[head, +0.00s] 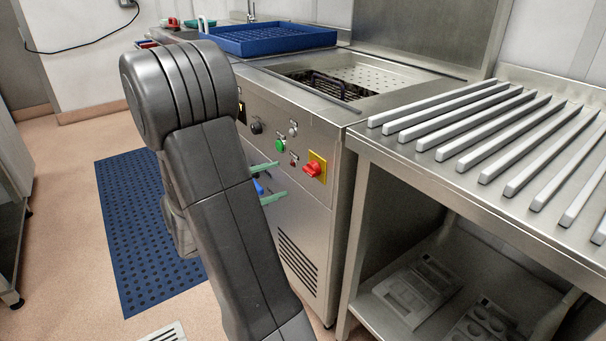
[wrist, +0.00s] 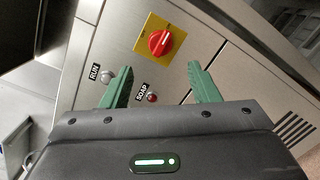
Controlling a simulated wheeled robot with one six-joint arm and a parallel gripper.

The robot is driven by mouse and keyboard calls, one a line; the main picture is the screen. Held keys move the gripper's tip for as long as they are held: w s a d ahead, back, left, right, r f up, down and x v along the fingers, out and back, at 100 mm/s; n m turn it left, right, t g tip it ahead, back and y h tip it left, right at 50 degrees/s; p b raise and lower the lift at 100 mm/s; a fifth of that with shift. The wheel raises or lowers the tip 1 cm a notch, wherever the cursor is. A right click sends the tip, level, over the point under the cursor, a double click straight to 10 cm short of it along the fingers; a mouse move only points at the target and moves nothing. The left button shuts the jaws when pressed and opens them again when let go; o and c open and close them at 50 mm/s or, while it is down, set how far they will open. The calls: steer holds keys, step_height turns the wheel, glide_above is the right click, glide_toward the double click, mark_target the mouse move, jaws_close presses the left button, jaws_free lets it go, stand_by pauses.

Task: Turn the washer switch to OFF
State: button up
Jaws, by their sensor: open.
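The washer switch (head: 312,168) is a red rotary knob on a yellow plate, on the washer's steel front panel. It also shows in the wrist view (wrist: 159,42), above and beyond my fingertips. My gripper (wrist: 162,78) is open, its two green fingers apart and empty, with the knob beyond the gap between them and not touched. In the head view the green fingers (head: 267,183) stand in front of the panel, left of and a little below the knob. My arm hides part of the panel's left side.
The panel also has a green button (head: 280,146), a black knob (head: 257,127) and a small lamp labelled SOAP (wrist: 152,97). A RUN label (wrist: 94,72) is beside another lamp. A slatted steel table (head: 440,165) adjoins on the right. A blue rack (head: 268,38) sits on top at the back left.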

mark_target(305, 171)
steer(key=b+x, duration=0.1)
steer(key=x, duration=0.7)
steer(key=shift+d, duration=0.2)
steer(key=shift+c, duration=0.4)
steer(key=c, duration=0.9)
